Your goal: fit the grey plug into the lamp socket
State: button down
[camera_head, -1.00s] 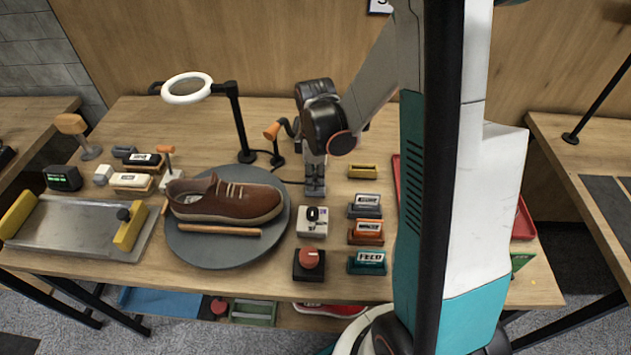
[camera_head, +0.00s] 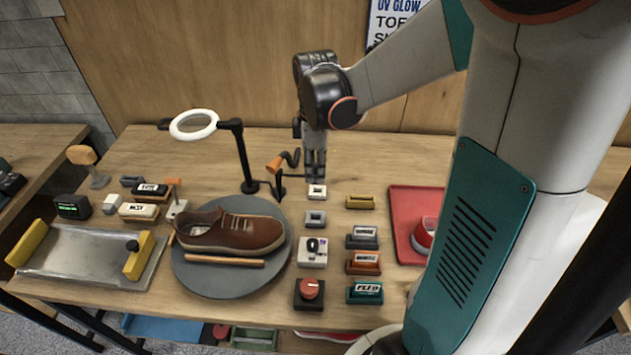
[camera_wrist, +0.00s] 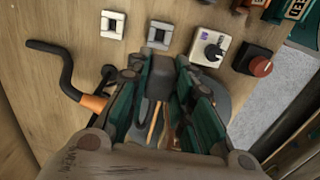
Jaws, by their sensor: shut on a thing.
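My gripper (camera_head: 316,174) points down above the table and is shut on the grey plug, a dark grey block (camera_wrist: 160,84) between the fingertips in the wrist view. In the head view the plug is hard to tell from the fingers. A small white-framed socket (camera_head: 317,192) lies just below the fingertips; it also shows in the wrist view (camera_wrist: 112,25). A grey square holder (camera_head: 316,218) sits nearer the front, also in the wrist view (camera_wrist: 159,35). The ring lamp (camera_head: 194,125) stands to the left on a black post. Contact between plug and socket cannot be told.
An orange-handled tool (camera_head: 276,165) with a dark curved hose stands close left of my gripper. A brown shoe (camera_head: 230,232) lies on a round grey plate (camera_head: 215,285). A knob box (camera_head: 312,252) and red button (camera_head: 309,290) are in front. A red tray (camera_head: 404,220) is right.

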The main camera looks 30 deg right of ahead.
aim_at(316, 165)
notch_tip(316, 165, up, 4)
jog(key=shift+f+p, duration=0.1)
jog(key=shift+p, duration=0.3)
jog(key=shift+w+d, duration=0.1)
jog(key=shift+w, duration=0.05)
jog(key=w+d+f+b, duration=0.1)
jog(key=w+d+f, duration=0.1)
jog(key=w+f, duration=0.2)
jog(key=w+d+f+b, duration=0.1)
jog(key=w+d+f, duration=0.2)
jog(key=f, duration=0.3)
jog(key=shift+w+d+f, duration=0.25)
jog(key=shift+w+f, duration=0.1)
jog(key=shift+w, duration=0.2)
jog(key=shift+f+b, duration=2.3)
jog(key=shift+f, duration=0.6)
jog(key=shift+f+b, duration=1.2)
jog(key=shift+f, duration=0.2)
jog(key=c, duration=1.3)
grip_release()
